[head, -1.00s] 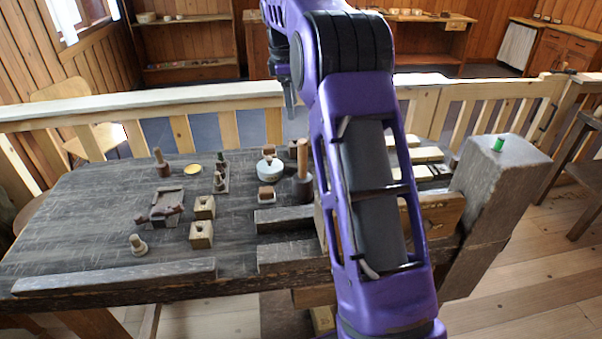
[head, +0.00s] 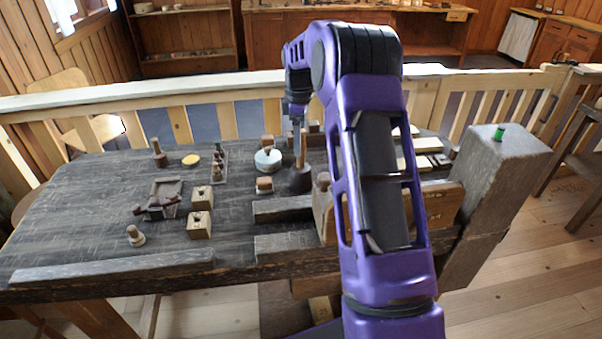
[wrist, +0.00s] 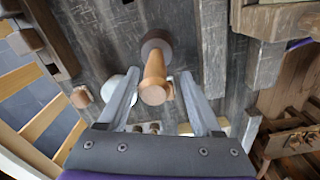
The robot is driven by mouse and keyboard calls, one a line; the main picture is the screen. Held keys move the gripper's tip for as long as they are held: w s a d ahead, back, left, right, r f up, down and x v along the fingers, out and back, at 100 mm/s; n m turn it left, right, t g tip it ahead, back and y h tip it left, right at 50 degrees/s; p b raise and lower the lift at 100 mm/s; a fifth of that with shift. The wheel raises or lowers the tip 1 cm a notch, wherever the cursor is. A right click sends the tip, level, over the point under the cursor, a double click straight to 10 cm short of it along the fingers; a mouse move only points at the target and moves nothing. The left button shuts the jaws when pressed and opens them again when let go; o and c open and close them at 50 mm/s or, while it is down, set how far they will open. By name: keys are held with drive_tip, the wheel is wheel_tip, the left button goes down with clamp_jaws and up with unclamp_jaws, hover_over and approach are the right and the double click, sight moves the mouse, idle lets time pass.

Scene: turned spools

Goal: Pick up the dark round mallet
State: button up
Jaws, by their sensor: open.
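The dark round mallet (head: 300,180) stands upright on its dark head on the workbench, its light wooden handle pointing up. In the wrist view its handle (wrist: 154,80) points toward the camera, with the dark head (wrist: 156,42) beyond it. My gripper (wrist: 159,76) is open, with one finger on each side of the handle and gaps visible between.
A round white-grey tin (head: 267,160) and a small wooden block (head: 264,185) stand left of the mallet. A wooden vise jaw (head: 325,215) is close at the front right.

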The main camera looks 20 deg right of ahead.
sight(301, 160)
drive_tip(key=f, duration=0.5)
drive_tip(key=shift+w+d+f, duration=0.15)
drive_tip(key=shift+d, duration=0.2)
clamp_jaws()
